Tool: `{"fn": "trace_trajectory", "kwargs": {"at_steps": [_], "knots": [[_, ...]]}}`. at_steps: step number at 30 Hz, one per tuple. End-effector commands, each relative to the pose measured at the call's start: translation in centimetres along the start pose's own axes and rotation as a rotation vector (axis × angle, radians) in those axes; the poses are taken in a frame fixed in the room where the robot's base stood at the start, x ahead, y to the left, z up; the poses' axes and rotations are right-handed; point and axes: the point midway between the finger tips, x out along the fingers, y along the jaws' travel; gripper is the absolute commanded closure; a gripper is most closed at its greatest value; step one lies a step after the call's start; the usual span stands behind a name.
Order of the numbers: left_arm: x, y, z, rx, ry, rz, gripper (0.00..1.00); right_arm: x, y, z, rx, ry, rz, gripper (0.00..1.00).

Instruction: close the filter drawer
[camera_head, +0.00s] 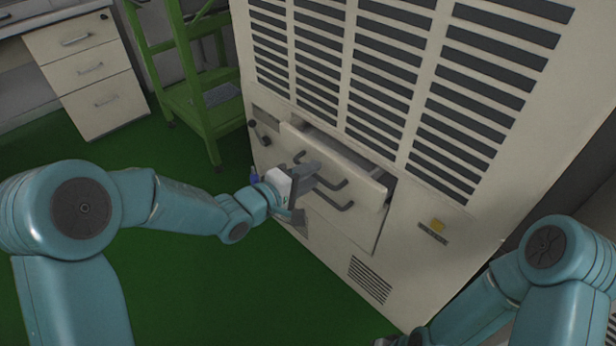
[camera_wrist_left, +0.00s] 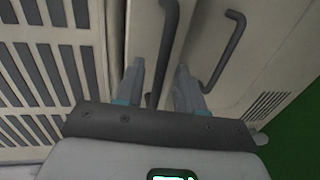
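The filter drawer (camera_head: 360,178) is a cream drawer in the front of a large cream cabinet. It stands partly out, with a dark gap showing above its front. Dark bar handles show on the drawer front and on the panel below it. My left gripper (camera_head: 308,192) is at the left part of the drawer front. In the left wrist view its fingers (camera_wrist_left: 160,92) are apart, with a dark handle (camera_wrist_left: 168,40) showing between them; contact cannot be told. Only dark parts near my right gripper (camera_head: 405,341) show at the bottom edge, so its fingers are not clear.
The cabinet's vented front (camera_head: 400,75) rises above the drawer. A second handle (camera_wrist_left: 225,55) shows right of the left fingers in the wrist view. A green trolley (camera_head: 195,100) and a white drawer unit (camera_head: 95,85) stand behind at left. The green floor (camera_head: 190,285) is clear.

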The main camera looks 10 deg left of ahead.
Motion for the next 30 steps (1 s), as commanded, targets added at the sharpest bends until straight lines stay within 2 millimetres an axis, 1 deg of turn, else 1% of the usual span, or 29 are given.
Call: {"fn": "trace_trajectory", "kwargs": {"at_steps": [4, 5, 6, 7, 8, 14, 19, 22, 30], "knots": [[0.0, 0.0, 0.0, 0.000, 0.000, 0.000, 0.62, 0.0, 0.0, 0.0, 0.000, 0.000, 0.000, 1.00], [0.0, 0.0, 0.0, 0.000, 0.000, 0.000, 0.72, 0.0, 0.0, 0.0, 0.000, 0.000, 0.000, 1.00], [0.0, 0.0, 0.0, 0.000, 0.000, 0.000, 0.85, 0.0, 0.0, 0.0, 0.000, 0.000, 0.000, 1.00], [0.0, 0.0, 0.0, 0.000, 0.000, 0.000, 0.94, 0.0, 0.0, 0.0, 0.000, 0.000, 0.000, 1.00], [0.0, 0.0, 0.0, 0.000, 0.000, 0.000, 1.00, 0.0, 0.0, 0.0, 0.000, 0.000, 0.000, 1.00], [0.2, 0.1, 0.0, 0.000, -0.001, 0.000, 1.00, -0.1, -0.1, 0.0, -0.001, 0.000, 0.000, 1.00], [2.8, 0.8, 0.0, 0.001, -0.001, 0.002, 1.00, -0.8, -0.4, 0.1, -0.005, -0.004, 0.000, 1.00], [3.8, 0.9, 0.0, 0.002, -0.001, 0.001, 1.00, -0.9, -0.5, 0.2, -0.006, -0.005, -0.001, 1.00], [4.1, 1.0, 0.0, 0.002, 0.000, 0.005, 1.00, -0.8, -0.4, 0.2, -0.007, -0.006, -0.001, 1.00]]}}
